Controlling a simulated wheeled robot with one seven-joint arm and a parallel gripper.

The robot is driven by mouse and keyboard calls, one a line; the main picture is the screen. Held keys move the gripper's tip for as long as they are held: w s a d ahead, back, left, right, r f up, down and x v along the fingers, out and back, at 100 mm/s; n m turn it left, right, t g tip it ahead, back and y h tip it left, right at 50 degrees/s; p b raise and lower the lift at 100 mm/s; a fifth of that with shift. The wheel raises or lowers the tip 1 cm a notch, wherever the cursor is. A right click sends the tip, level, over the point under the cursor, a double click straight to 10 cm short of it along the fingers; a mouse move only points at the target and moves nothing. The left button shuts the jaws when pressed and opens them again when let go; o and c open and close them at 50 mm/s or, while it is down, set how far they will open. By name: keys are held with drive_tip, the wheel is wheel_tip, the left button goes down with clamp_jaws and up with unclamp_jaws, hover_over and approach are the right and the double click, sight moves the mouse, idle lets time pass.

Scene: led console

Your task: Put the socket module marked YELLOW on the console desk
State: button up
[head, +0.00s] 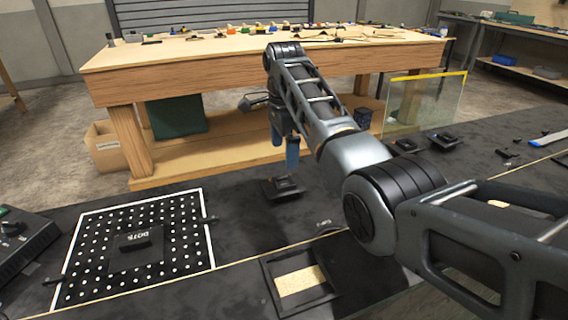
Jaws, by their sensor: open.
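My gripper (285,156) has blue fingers and points down over the dark bench, open and empty. Just below it a black socket module (283,187) lies on the bench, with a small gap between fingertips and module. More dark modules lie to the right, one (403,146) beside another (444,140). No YELLOW mark can be read on any of them. I cannot tell which surface is the console desk.
A dark frame with a pale inset (298,281) lies at the front edge. A clear yellow-topped screen (425,104) stands behind the bench at right. A dark box (22,245) sits at far left.

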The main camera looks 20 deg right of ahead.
drive_tip(key=shift+r, duration=1.25)
idle(0.5)
